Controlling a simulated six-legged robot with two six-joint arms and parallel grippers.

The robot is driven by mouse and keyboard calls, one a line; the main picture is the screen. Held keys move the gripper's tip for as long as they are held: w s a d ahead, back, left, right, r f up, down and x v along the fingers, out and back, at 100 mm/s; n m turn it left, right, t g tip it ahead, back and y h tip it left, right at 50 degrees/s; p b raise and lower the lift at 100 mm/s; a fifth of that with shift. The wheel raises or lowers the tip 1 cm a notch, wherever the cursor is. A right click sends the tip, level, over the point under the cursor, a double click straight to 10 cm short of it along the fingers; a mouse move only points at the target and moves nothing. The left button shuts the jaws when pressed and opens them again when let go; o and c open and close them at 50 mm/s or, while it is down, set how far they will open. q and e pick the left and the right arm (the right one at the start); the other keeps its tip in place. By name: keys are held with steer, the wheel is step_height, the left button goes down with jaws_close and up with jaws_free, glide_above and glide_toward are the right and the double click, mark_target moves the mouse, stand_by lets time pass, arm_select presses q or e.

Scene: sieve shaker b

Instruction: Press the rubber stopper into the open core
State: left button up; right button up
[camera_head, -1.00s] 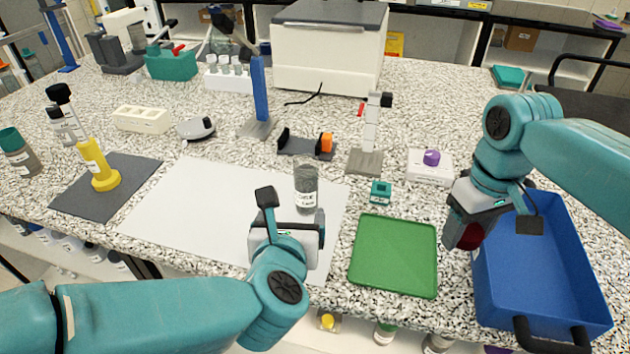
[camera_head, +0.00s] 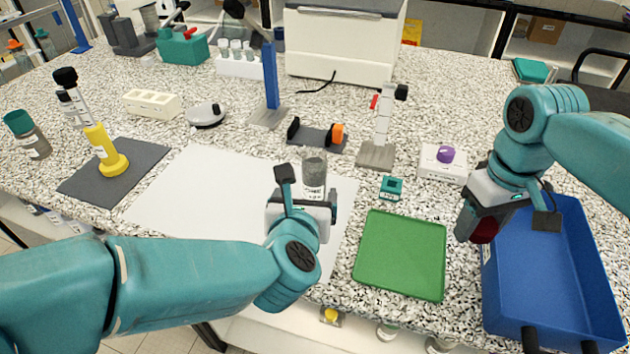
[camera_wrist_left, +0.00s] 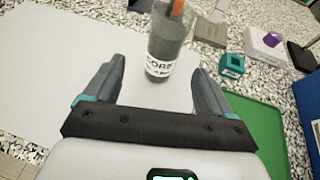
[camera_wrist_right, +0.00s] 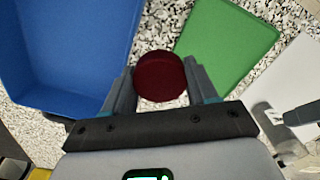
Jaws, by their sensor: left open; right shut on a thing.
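The core (camera_head: 314,170) is a clear cylinder with grey fill and a "CORE" label, upright on the white sheet; it also shows in the left wrist view (camera_wrist_left: 166,45). My left gripper (camera_head: 305,205) is open just in front of the core, and in the left wrist view its fingers (camera_wrist_left: 160,85) point toward the core's lower part without touching it. The dark red rubber stopper (camera_wrist_right: 160,78) is between the fingers of my right gripper (camera_wrist_right: 160,85), which is shut on it. In the head view the stopper (camera_head: 484,231) hangs beside the blue bin's left edge.
A green tray (camera_head: 400,255) lies right of the white sheet (camera_head: 200,195). A blue bin (camera_head: 545,290) stands at the right. A small teal block (camera_head: 391,188), a grey stand (camera_head: 377,152) and a white box with a purple knob (camera_head: 440,165) stand behind the tray.

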mark_target(313, 187)
arm_select(q)
steer(key=shift+x, duration=1.8)
arm_select(e)
steer(key=shift+r, duration=0.2)
arm_select(q)
steer(key=shift+w+d+f+p, duration=0.1)
steer(key=shift+w+p, duration=0.15)
steer(key=shift+p, duration=0.05)
arm_select(e)
steer(key=shift+r, duration=0.15)
arm_select(q)
steer(key=p+x, duration=0.1)
steer(key=x, duration=0.3)
steer(key=shift+w+d+f, duration=0.2)
steer(key=shift+f, duration=0.15)
arm_select(e)
steer(key=shift+r, duration=0.45)
arm_select(q)
steer(key=c, duration=1.3)
